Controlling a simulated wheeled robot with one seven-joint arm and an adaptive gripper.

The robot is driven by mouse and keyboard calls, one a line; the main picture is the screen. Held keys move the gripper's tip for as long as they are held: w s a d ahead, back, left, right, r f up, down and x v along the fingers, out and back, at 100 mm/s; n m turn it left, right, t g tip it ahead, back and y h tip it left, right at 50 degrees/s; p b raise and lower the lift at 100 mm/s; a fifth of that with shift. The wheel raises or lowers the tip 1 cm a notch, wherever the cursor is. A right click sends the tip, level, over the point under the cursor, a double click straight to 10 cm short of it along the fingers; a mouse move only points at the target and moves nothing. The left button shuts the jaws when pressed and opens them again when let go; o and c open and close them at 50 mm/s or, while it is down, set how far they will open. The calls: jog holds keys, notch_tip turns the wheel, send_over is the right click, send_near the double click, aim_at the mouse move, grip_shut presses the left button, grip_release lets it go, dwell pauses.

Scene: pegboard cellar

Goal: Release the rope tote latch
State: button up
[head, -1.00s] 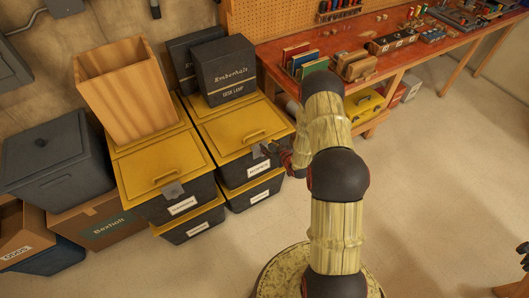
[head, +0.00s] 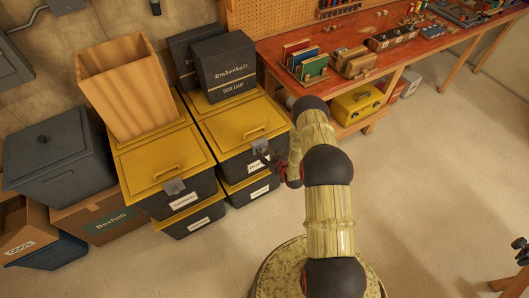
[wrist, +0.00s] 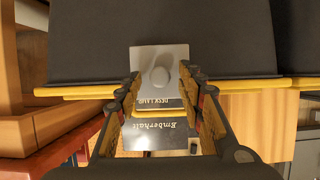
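The rope tote (head: 238,146) is the upper dark bin with a yellow lid in the right-hand stack; its white label (head: 261,164) is partly covered in the head view. Its latch (wrist: 146,58) is a pale grey plate with a rounded knob, seen in the wrist view on the dark front at the yellow lid rim (wrist: 90,90). My gripper (wrist: 161,78) is open, with one finger on each side of the latch and a visible gap to the knob.
A dark Emberhalt desk lamp box (head: 226,68) stands at the back of the rope tote's lid. A similar latched tote (head: 160,160) with a wooden bin (head: 127,90) on top is to the left. A red workbench (head: 345,80) is at the right. The floor in front is clear.

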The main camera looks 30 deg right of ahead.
jog(key=shift+w+f, duration=0.1)
jog(key=shift+w, duration=0.2)
jog(key=shift+c, duration=0.4)
grip_shut()
dwell(0.4)
